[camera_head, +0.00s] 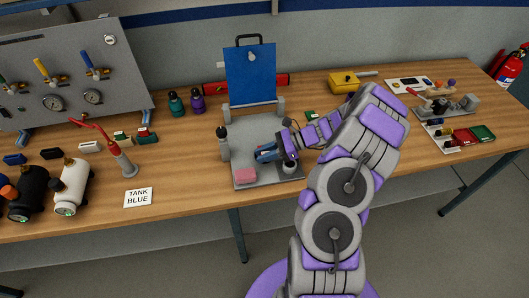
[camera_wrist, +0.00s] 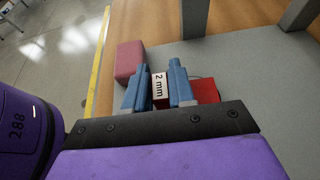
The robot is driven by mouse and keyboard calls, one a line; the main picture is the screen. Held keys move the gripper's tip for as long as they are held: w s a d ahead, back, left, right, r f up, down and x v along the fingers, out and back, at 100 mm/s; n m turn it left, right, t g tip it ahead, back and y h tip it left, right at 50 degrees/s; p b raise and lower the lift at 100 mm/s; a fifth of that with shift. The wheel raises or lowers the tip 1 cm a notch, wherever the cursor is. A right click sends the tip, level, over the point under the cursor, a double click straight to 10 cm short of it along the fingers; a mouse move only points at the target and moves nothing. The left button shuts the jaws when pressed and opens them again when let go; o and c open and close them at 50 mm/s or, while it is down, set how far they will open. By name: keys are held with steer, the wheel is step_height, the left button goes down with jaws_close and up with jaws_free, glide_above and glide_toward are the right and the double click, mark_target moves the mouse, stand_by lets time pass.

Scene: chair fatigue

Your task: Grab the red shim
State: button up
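The red shim (camera_wrist: 206,90) lies on the grey plate in the wrist view, with a white "2 mm" label (camera_wrist: 158,89) on its left end. My gripper (camera_wrist: 159,80) has two blue fingers that stand apart. The label shows in the gap between them, and the red part reaches out to the right past the right finger. That finger hides part of the shim; whether it touches it I cannot tell. In the head view my gripper (camera_head: 267,152) is low over the plate, and I cannot make out the shim there.
A pink block (camera_wrist: 130,60) sits left of the fingers, near the yellow-edged table front. The grey plate (camera_head: 246,133) has posts and an upright blue panel (camera_head: 251,74) behind. A grey cylinder (camera_head: 223,147) stands left of my gripper. A red-handled tool (camera_head: 122,160) stands farther left.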

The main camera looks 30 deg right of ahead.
jaws_close()
steer(key=shift+r, duration=0.1)
